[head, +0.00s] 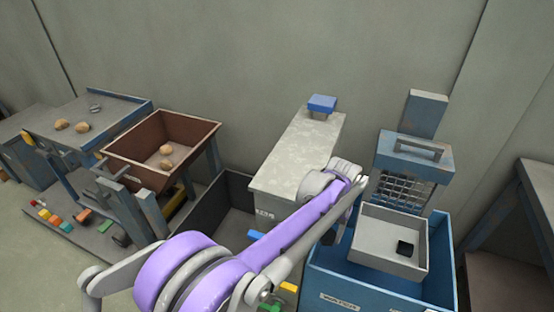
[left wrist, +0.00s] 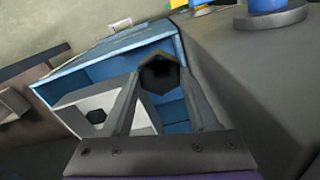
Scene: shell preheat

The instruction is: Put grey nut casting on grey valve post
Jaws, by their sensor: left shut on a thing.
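My left gripper (head: 346,222) hangs over the left side of the blue bin, beside the pale tray. In the left wrist view its two fingers (left wrist: 165,95) are shut on a dark grey hexagonal piece (left wrist: 160,74), which looks like the nut casting. In the head view this piece is not clearly visible. I cannot pick out the grey valve post for certain; a round grey base with a blue part on it (left wrist: 272,16) shows at the upper right of the left wrist view. My right gripper is not in view.
The pale tray (head: 378,262) in the blue bin (head: 325,265) holds a black piece (head: 404,248). A pale bench (head: 300,150) bears a blue block (head: 322,103). A brown tray (head: 130,150) and a table (head: 70,115) with brown lumps stand left.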

